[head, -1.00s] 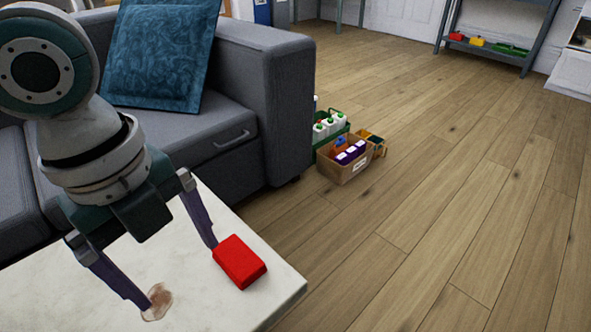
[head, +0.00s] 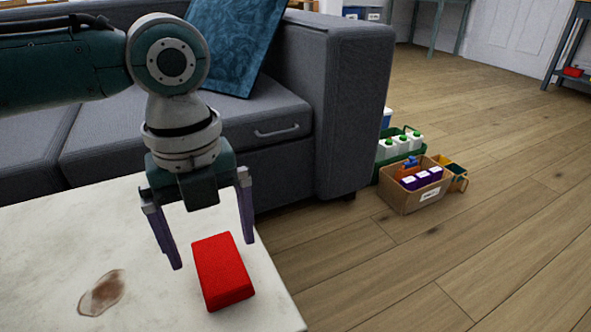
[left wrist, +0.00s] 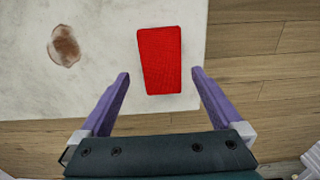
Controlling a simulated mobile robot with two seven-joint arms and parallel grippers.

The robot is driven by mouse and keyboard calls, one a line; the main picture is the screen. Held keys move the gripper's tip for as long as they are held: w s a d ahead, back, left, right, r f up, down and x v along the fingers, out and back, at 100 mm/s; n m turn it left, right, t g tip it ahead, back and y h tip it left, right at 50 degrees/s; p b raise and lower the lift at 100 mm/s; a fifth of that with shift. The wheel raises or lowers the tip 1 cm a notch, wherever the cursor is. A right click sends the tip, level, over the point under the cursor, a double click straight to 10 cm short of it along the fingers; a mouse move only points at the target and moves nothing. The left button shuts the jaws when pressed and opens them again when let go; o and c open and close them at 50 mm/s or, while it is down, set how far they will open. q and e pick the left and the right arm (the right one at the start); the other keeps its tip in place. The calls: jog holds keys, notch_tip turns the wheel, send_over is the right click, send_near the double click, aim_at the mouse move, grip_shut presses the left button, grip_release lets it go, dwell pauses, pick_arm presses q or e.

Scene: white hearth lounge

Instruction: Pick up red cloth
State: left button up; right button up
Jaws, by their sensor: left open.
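The red cloth (head: 223,271) is a block-shaped red piece lying on the pale table (head: 45,235) near its right edge. It also shows in the left wrist view (left wrist: 160,60), ahead of the fingertips and roughly centred between them. My left gripper (head: 213,255) is open and empty, with its purple fingers pointing down above the table, beside the far end of the cloth. In the left wrist view the open left gripper (left wrist: 160,75) has a finger on each side of the cloth's line, not touching it. My right gripper is not in view.
A brown stain (head: 103,293) marks the table left of the cloth. A grey sofa (head: 345,110) with a blue cushion (head: 235,45) stands behind the table. A cardboard box (head: 412,195) of bottles and a green crate (head: 385,158) stand on the floor.

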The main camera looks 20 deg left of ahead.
aim_at(219, 261)
pick_arm(q)
notch_tip(219, 261, down, 4)
jog(key=b, duration=0.2)
jog(key=shift+w+f+b, duration=0.1)
jog(key=shift+b, duration=0.25)
jog(key=shift+c, duration=0.2)
jog(key=c, duration=1.2)
